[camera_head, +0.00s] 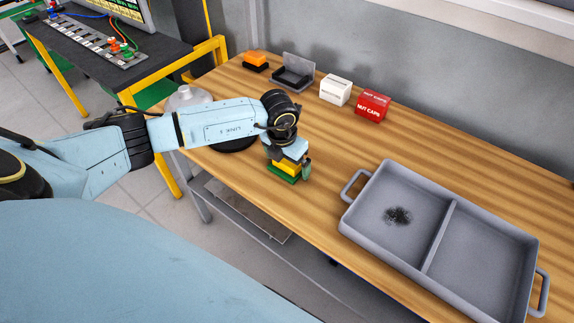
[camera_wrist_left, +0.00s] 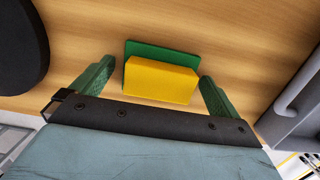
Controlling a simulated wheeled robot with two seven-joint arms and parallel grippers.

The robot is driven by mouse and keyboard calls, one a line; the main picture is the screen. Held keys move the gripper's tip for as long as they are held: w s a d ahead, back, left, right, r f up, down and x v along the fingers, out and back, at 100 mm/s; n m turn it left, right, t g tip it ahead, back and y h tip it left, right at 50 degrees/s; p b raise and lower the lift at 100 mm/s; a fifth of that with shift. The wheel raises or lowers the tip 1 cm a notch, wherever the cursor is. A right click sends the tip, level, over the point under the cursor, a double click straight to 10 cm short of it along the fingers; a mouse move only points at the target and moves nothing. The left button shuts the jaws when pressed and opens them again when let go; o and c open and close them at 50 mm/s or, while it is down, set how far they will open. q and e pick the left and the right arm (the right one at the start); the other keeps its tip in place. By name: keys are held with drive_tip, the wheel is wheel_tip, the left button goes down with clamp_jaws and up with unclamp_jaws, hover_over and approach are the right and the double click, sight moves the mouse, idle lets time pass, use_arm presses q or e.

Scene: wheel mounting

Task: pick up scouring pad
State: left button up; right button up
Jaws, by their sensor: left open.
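The scouring pad (camera_head: 284,175) is a yellow block with a green layer, lying on the wooden table near its front edge. In the left wrist view the yellow part of the pad (camera_wrist_left: 160,80) sits between my two green fingertips. My left gripper (camera_head: 288,167) is above the pad, pointing down, with its fingers spread on either side. Gaps show between each finger and the yellow block, so nothing is gripped. The gripper hides part of the pad in the head view. My right gripper is not in view.
A grey two-compartment tray (camera_head: 447,238) with a dark smudge (camera_head: 397,216) in its left compartment stands to the right. A red nut caps box (camera_head: 373,106), a white box (camera_head: 335,90), a dark grey holder (camera_head: 293,75) and an orange-and-black block (camera_head: 255,60) stand along the back.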

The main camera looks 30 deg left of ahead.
use_arm(q)
drive_tip(key=c, duration=0.8)
drive_tip(key=shift+c, duration=0.6)
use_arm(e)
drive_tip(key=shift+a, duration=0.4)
use_arm(q)
drive_tip(key=shift+r, duration=0.1)
wheel_tip(320, 180, up, 10)
drive_tip(key=shift+p, duration=0.45)
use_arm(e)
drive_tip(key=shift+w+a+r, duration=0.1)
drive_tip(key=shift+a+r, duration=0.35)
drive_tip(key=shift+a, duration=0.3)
